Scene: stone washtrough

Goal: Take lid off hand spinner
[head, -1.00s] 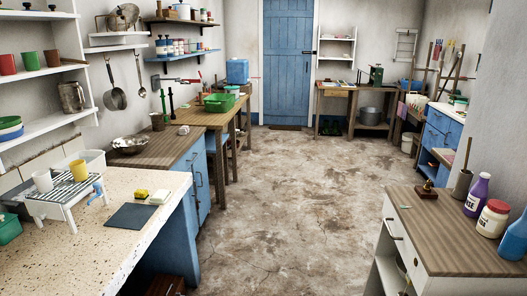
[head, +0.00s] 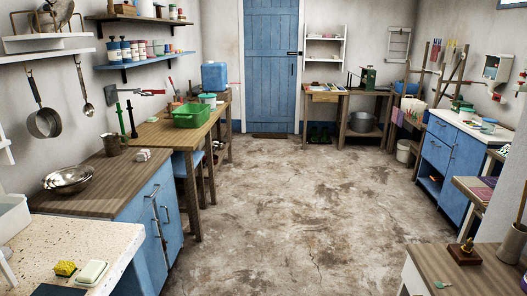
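I cannot make out for sure which thing is the hand spinner. A blue box-shaped container (head: 214,77) stands at the far end of the left wooden table. A small pale tub with a greenish top (head: 207,100) stands in front of it, beside a green basin (head: 194,115). A dark green device (head: 368,78) sits on the bench at the back right. All are small and far off, so any lid is hard to tell. Neither of my grippers shows in the head view.
Open stone floor (head: 290,200) runs down the middle to the blue door (head: 270,65). Blue cabinets (head: 150,215) and the wooden table (head: 165,132) line the left. A wooden counter (head: 490,275) stands near right, and a blue cabinet (head: 450,155) stands farther right.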

